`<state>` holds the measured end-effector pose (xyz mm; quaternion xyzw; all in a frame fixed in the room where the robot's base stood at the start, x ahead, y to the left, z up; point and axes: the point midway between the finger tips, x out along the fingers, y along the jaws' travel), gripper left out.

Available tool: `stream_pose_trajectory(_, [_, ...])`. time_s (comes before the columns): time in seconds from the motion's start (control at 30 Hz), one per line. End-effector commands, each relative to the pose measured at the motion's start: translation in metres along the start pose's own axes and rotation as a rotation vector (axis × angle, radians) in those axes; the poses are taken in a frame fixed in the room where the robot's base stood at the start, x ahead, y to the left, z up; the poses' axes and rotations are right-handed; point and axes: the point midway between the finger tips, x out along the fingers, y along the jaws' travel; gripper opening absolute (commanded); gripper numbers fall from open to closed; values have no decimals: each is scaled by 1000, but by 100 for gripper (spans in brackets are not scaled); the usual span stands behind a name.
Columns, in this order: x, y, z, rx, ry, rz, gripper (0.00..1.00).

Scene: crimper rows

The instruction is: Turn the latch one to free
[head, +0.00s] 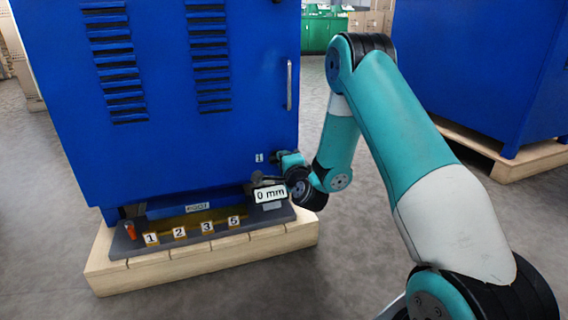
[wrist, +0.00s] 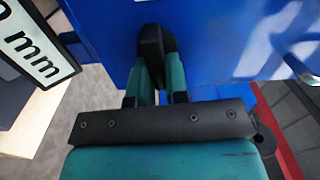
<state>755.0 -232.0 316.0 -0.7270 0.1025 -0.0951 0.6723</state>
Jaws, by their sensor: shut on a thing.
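Latch one is a dark knob or handle on the lower right of the blue cabinet's front (head: 220,150), beside a small white label "1" (head: 259,157) in the head view. My gripper (head: 283,157) reaches the latch from the right and largely hides it there. In the wrist view the black latch handle (wrist: 150,45) stands between the two teal fingers of my gripper (wrist: 155,82), which is shut on it. The handle points away from the cabinet's blue face. How far the latch is turned cannot be told.
A white "0 mm" sign (head: 270,193) sits just below my gripper and shows large in the wrist view (wrist: 35,45). A grey base tray (head: 190,236) with several numbered yellow tags lies under the cabinet, on a wooden pallet (head: 200,262).

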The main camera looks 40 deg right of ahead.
Motion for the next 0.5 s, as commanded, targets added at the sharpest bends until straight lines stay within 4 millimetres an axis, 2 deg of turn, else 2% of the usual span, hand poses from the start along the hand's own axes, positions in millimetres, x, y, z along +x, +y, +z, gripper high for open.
stream_pose_trajectory(0.5, [0,2,0,96,-1,1,0])
